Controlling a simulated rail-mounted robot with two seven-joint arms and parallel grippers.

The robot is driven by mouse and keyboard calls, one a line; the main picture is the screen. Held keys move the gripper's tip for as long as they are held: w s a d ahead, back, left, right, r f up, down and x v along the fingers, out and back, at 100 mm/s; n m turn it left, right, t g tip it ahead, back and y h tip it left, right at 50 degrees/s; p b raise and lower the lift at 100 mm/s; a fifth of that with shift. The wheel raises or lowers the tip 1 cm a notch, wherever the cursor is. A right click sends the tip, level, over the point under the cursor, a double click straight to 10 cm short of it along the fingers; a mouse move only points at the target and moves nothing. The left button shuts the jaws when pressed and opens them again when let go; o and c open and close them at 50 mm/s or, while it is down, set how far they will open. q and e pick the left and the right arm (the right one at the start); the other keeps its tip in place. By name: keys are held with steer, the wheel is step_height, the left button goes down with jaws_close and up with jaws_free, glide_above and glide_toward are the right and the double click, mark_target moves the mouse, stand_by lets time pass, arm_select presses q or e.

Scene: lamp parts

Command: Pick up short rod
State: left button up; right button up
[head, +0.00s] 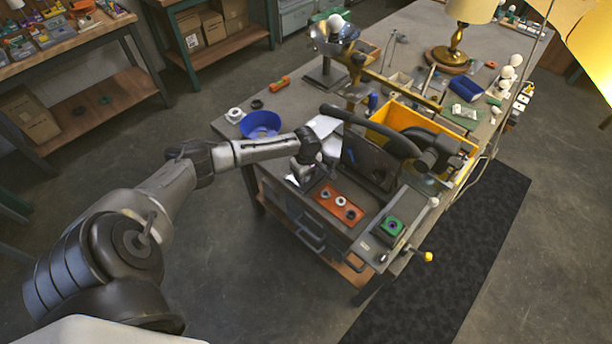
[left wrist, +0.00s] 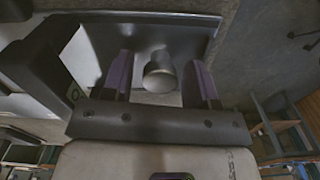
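My left gripper (head: 309,168) reaches over the near left end of the workbench (head: 284,110). In the left wrist view, my left gripper (left wrist: 161,82) has its two purple-padded fingers apart. A short grey cylinder with a rounded end, seemingly the short rod (left wrist: 159,70), is between them. A gap shows on each side of it, so the fingers do not seem to press on it. I cannot pick out the rod in the head view; the gripper may hide it. I cannot make out my right gripper in either view.
A red-orange tray (head: 336,207) with several rings lies close to the gripper. A blue bowl (head: 260,124) stands behind it to the left. A yellow bin (head: 405,117) and a dark curved bar (head: 372,116) stand to the right.

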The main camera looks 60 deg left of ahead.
arm_select(q)
steer(key=c, duration=0.8)
steer(key=shift+r, duration=0.1)
